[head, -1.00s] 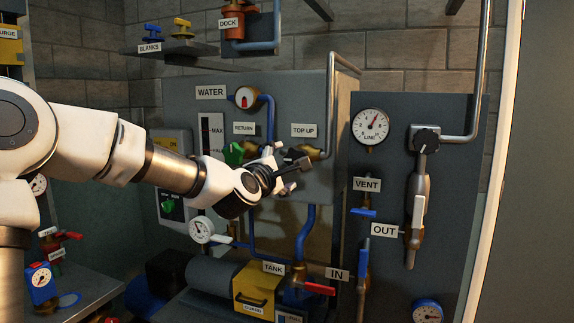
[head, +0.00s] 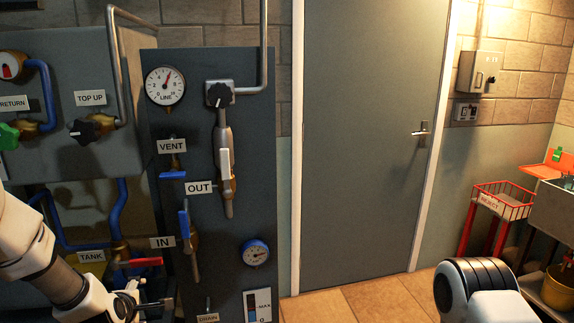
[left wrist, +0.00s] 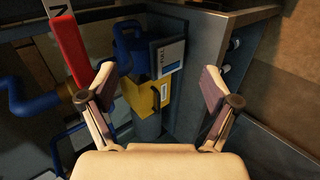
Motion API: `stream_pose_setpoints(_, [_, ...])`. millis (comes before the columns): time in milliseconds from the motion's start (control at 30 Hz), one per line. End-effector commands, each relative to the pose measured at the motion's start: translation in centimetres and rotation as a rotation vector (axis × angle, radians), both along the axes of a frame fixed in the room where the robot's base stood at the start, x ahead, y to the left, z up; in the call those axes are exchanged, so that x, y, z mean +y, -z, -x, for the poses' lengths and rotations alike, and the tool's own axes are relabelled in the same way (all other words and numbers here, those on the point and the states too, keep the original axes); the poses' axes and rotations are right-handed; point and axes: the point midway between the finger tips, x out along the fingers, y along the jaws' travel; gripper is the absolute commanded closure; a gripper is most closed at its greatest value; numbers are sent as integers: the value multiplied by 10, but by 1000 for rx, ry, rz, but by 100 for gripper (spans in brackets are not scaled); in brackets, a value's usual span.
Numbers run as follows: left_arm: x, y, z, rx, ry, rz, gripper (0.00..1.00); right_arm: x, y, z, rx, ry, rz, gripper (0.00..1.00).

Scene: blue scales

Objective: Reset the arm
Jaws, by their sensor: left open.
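My left arm comes in at the lower left of the head view. My left gripper (head: 150,304) is low, near the bottom edge, below the TANK valve with the red handle (head: 145,262). In the left wrist view the left gripper (left wrist: 157,88) has its two fingers wide apart with nothing between them. Beyond them are a yellow guard box (left wrist: 148,95) with a black handle and a blue valve body (left wrist: 132,45). The red handle (left wrist: 70,50) stands close to the left finger. A white and black part of my right arm shows at the bottom right; its gripper is out of view.
A dark panel (head: 262,150) carries the LINE gauge (head: 165,86) and VENT, OUT and IN valves. The TOP UP knob (head: 88,130) is at left. A closed grey door (head: 370,140) is in the middle. A red REJECT rack (head: 500,205) stands right. Floor before the door is clear.

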Motion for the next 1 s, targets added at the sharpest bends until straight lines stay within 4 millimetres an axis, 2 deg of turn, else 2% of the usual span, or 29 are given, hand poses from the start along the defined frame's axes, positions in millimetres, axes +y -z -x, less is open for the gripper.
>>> stream_pose_setpoints(33, [-11, 42, 24, 98, 49, -34, 12, 0, -2, 0, 0, 0, 0, 60])
stream_pose_setpoints(100, [-25, 93, 61, 225, 133, -86, 12, 0, -3, 0, 0, 0, 0, 60])
stream_pose_setpoints(167, [-37, 132, 98, 336, 222, -133, 12, 0, -4, 0, 0, 0, 0, 60])
stream_pose_setpoints(200, [-45, 156, 126, 409, 287, -162, 12, 0, -5, 0, 0, 0, 0, 60])
stream_pose_setpoints(267, [-56, 187, 170, 518, 402, -209, 12, 0, -6, 0, 0, 0, 0, 60])
stream_pose_setpoints(300, [-63, 205, 201, 589, 489, -239, 12, 0, -6, 0, 0, 0, 0, 60])
stream_pose_setpoints(367, [-74, 226, 252, 696, 643, -283, 12, 0, -7, 0, 0, 0, 0, 60])
stream_pose_setpoints(400, [-80, 235, 286, 761, 762, -310, 12, 0, -8, 0, 0, 0, 0, 60])
stream_pose_setpoints(467, [-90, 241, 336, 840, 983, -361, 12, 0, -9, 0, 0, 0, 0, 60])
stream_pose_setpoints(500, [-96, 236, 360, 860, 1156, -410, 12, 0, -9, 0, 0, 0, 0, 60])
stream_pose_setpoints(600, [-100, 227, 374, 823, 1438, -516, 12, 0, -8, 0, 0, 0, 0, 60])
stream_pose_setpoints(667, [-101, 228, 371, 796, 1530, -567, 12, 0, -8, 0, 0, 0, 0, 60])
stream_pose_setpoints(900, [-100, 228, 370, 780, 1595, -605, 12, 0, -8, 0, 0, 0, 0, 60])
stream_pose_setpoints(967, [-100, 228, 370, 780, 1594, -605, 29, 0, -8, 0, 0, 0, 0, 60])
stream_pose_setpoints(1000, [-100, 228, 370, 780, 1594, -605, 44, 0, -8, 0, 0, 0, 0, 60])
